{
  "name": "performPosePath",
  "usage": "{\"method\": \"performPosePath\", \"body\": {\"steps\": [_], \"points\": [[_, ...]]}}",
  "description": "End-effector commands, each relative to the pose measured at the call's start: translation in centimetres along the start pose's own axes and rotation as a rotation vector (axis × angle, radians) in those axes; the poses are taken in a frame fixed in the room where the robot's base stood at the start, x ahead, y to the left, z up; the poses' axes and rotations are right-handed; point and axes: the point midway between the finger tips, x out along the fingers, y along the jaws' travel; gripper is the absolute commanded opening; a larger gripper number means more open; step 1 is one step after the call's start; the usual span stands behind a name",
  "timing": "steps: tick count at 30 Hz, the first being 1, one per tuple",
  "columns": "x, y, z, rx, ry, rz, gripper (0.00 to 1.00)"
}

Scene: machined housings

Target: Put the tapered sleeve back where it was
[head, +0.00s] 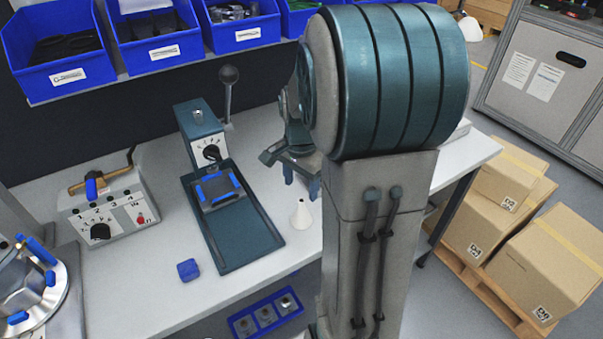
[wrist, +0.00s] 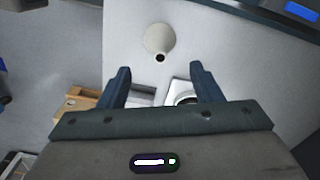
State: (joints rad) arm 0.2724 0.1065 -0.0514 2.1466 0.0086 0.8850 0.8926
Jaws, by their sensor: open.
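The tapered sleeve is a small off-white cone (head: 301,214) that stands upright, narrow end up, on the light table (head: 170,310). It is just right of the dark green base plate. In the wrist view the sleeve (wrist: 158,38) shows from above as a pale disc with a dark hole, beyond my fingertips. My gripper (head: 301,180) is open, fingers pointing down, close behind the sleeve in the head view. In the wrist view my gripper (wrist: 159,72) has nothing between its fingers, and the sleeve is apart from them.
A green lever press (head: 240,232) with a blue-edged clamp stands left of the sleeve. A blue cube (head: 188,270) lies near the front. A control box (head: 110,210) stands farther left. Blue bins (head: 60,50) line the back.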

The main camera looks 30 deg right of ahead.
Motion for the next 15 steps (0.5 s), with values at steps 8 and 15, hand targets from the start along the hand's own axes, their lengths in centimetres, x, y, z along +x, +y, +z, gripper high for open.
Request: {"method": "performPosePath", "body": {"steps": [8, 15], "points": [[-3.1, 0.0, 0.2, -0.013, 0.002, -0.003, 0.59], [-5.6, 1.5, 5.3, -0.348, 0.048, -0.063, 0.59]]}}
